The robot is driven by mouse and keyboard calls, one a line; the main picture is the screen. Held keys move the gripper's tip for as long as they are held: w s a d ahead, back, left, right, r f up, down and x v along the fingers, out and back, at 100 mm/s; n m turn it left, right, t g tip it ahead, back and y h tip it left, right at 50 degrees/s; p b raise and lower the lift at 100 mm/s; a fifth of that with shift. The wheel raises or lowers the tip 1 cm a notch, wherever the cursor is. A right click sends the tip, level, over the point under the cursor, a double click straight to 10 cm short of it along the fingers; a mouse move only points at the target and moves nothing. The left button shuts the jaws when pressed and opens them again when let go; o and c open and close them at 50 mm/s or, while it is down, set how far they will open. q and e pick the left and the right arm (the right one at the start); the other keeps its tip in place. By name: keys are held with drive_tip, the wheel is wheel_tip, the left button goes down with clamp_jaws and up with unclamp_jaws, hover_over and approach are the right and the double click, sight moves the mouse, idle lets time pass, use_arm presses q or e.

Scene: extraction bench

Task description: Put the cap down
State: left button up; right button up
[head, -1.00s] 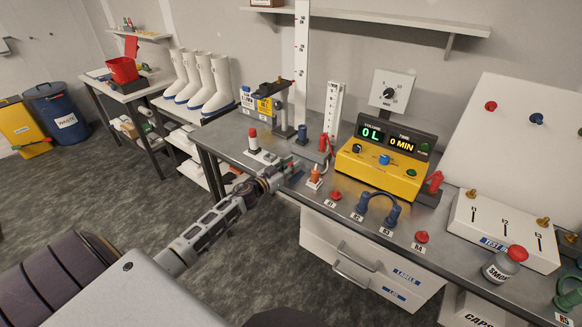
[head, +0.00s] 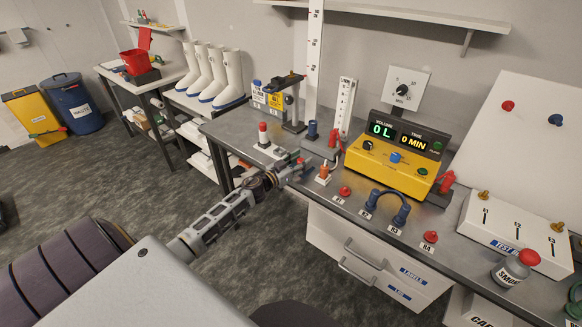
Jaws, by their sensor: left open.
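My left gripper (head: 296,172) is open at the bench's front left edge, just left of a small orange fitting (head: 324,171) on a white base. Its fingers are small and dark here. A small reddish spot shows by the fingertips; I cannot tell if it is a cap. Small red caps sit on the bench at R1 (head: 345,191) and at R4 (head: 431,237). My right gripper is not in view.
A yellow control box (head: 385,175) reading 0 L and 0 MIN stands behind the caps. A red-topped smoke jar (head: 512,272) and a white test box (head: 515,232) are at the right. A red-and-white cylinder (head: 263,135) stands behind the gripper. Bare bench (head: 232,128) shows at its left end.

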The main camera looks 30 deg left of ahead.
sight(298, 162)
use_arm(q)
drive_tip(key=shift+s, duration=0.1)
drive_tip(key=shift+s+a, duration=0.1)
drive_tip(key=shift+s, duration=0.3)
drive_tip(key=shift+v, duration=1.55)
drive_tip(key=shift+s, duration=0.6)
drive_tip(key=shift+v, duration=0.95)
drive_tip(key=v, duration=0.4)
drive_tip(key=shift+s+a+r, duration=0.1)
drive_tip(key=shift+s+a, duration=0.05)
drive_tip(key=shift+s, duration=0.25)
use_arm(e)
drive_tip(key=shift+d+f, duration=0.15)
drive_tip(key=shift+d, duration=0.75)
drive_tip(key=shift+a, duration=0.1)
